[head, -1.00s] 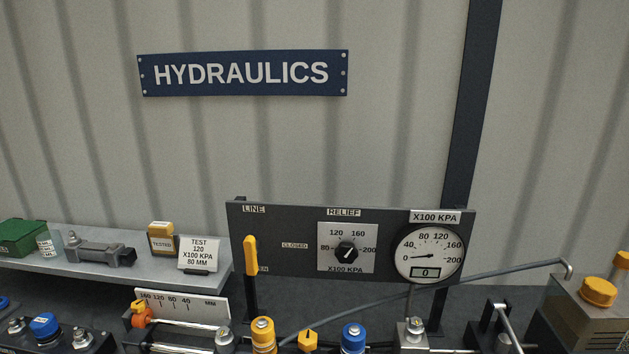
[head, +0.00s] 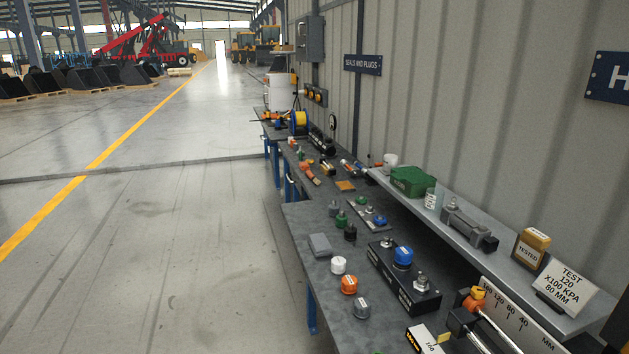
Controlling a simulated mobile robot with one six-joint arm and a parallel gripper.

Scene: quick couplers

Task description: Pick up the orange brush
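My gripper is not in view, and nothing of my arm shows near the bench.
The dark workbench (head: 300,222) runs away along the corrugated wall. Nearby stand white, orange and grey caps, a black block with couplers (head: 404,280) and a grey shelf (head: 470,254) with a green box (head: 412,181). The concrete floor at left is clear.

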